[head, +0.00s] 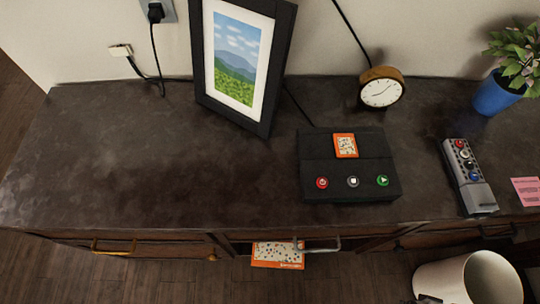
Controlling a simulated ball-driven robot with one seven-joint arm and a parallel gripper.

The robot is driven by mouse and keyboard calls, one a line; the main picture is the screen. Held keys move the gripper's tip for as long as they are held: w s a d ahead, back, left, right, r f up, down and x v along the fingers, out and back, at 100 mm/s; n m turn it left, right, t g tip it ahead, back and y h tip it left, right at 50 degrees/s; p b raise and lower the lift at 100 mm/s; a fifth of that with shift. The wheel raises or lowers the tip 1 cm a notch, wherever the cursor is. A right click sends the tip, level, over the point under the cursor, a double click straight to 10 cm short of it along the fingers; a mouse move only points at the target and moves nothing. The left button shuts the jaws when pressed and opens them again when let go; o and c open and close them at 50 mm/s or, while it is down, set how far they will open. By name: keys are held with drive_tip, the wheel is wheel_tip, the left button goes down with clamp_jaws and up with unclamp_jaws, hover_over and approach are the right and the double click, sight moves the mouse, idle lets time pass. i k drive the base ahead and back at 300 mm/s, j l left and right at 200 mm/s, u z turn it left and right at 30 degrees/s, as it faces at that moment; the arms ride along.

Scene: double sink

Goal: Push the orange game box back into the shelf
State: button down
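An orange game box (278,256) with a pale, speckled top shows in the head view below the front edge of the dark cabinet. It sticks out of the open shelf (236,247) under the cabinet top. Its rear part is hidden by the cabinet top, and a grey handle bar shows at its right side. My gripper is not in view.
The cabinet top (110,150) holds a framed picture (236,55), a clock (381,88), a black console (350,170) with a small orange panel, a grey remote (469,178) and a potted plant (497,95). A white bin (440,283) stands at front right; wooden floor (150,285) is clear.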

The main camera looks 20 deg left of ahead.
sight(278, 254)
drive_tip(key=k+j+u, duration=0.15)
drive_tip(key=k+j, duration=0.75)
drive_tip(key=k, duration=0.15)
